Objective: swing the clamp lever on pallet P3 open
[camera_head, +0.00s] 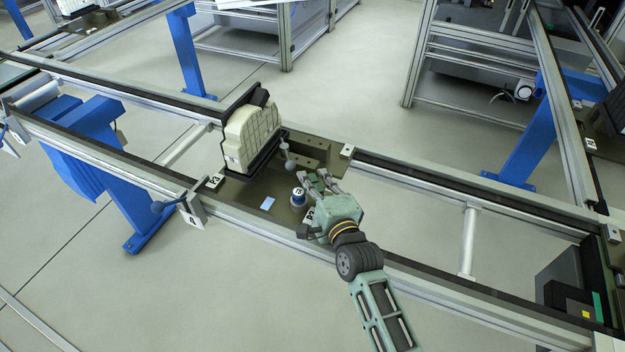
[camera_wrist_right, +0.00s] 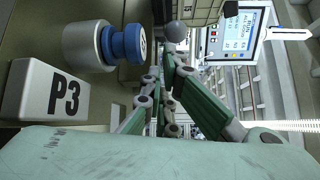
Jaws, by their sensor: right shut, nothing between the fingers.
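Pallet P3 (camera_head: 243,190) is a dark plate in the conveyor frame. It carries a beige ribbed casting (camera_head: 252,138). The clamp lever (camera_head: 288,153) is a grey rod with a ball end, beside the casting's right side. In the right wrist view a ball knob (camera_wrist_right: 176,31) shows just past the fingertips; contact cannot be told. My right gripper (camera_head: 318,178) is shut and empty over the pallet's right part, lower right of the lever. Its fingers (camera_wrist_right: 168,72) also show in the right wrist view. The lever's pivot is not clear. My left gripper is out of view.
A blue-topped round button (camera_head: 298,196) stands left of my right gripper, near the white P3 block (camera_wrist_right: 52,92). A stop with a handle (camera_head: 190,208) sits on the front rail. A lit display (camera_wrist_right: 238,32) shows in the wrist view. The frame right of the pallet is open.

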